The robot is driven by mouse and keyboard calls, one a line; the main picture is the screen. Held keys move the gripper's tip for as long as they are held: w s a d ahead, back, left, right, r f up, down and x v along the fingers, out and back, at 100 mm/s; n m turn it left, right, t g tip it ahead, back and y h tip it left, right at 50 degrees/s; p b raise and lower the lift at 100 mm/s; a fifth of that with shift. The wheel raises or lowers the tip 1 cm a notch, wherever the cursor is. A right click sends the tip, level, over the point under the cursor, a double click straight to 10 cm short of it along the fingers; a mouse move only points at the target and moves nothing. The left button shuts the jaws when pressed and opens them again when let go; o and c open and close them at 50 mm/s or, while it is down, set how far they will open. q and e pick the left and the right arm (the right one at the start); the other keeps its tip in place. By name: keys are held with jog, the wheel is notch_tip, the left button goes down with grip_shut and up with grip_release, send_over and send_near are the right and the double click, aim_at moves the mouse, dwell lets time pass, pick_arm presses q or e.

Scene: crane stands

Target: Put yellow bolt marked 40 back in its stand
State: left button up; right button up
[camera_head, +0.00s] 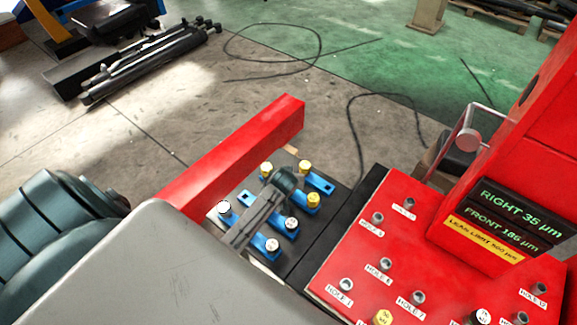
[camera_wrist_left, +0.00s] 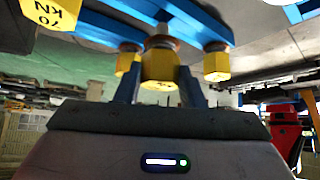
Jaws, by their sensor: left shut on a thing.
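My left gripper (camera_wrist_left: 157,88) is shut on a yellow bolt (camera_wrist_left: 160,66); the bolt's marking is too blurred to read. The bolt shows against a blue stand (camera_wrist_left: 112,28); whether it is seated cannot be told. In the head view my left gripper (camera_head: 284,181) is over the dark stand board (camera_head: 322,225), with its fingertips hidden. Yellow bolts (camera_head: 266,168), (camera_head: 305,166) and (camera_head: 313,200) stand around it in blue holders.
White-topped bolts (camera_head: 224,207), (camera_head: 291,223) and (camera_head: 272,245) stand in blue holders close to the arm. A red beam (camera_head: 240,150) runs behind the board. A red panel (camera_head: 370,255) with labelled holes and a display (camera_head: 515,218) is at right.

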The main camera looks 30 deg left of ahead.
jog(key=shift+a+r, duration=0.2)
jog(key=shift+a, duration=0.15)
dwell(0.4)
pick_arm(q)
jog(key=shift+f, duration=0.1)
pick_arm(e)
jog(key=shift+d+f, duration=0.1)
jog(key=shift+f, duration=0.05)
pick_arm(q)
jog(key=shift+f+b, duration=0.35)
jog(key=shift+f, duration=0.35)
jog(key=shift+f+b, duration=0.45)
jog(key=shift+f, duration=0.4)
jog(key=o, duration=1.1)
pick_arm(e)
jog(key=shift+d+f, duration=0.1)
jog(key=shift+f, duration=0.75)
pick_arm(q)
jog(key=shift+s+r, duration=0.1)
jog(key=shift+r, duration=0.05)
pick_arm(e)
jog(key=shift+r, duration=0.15)
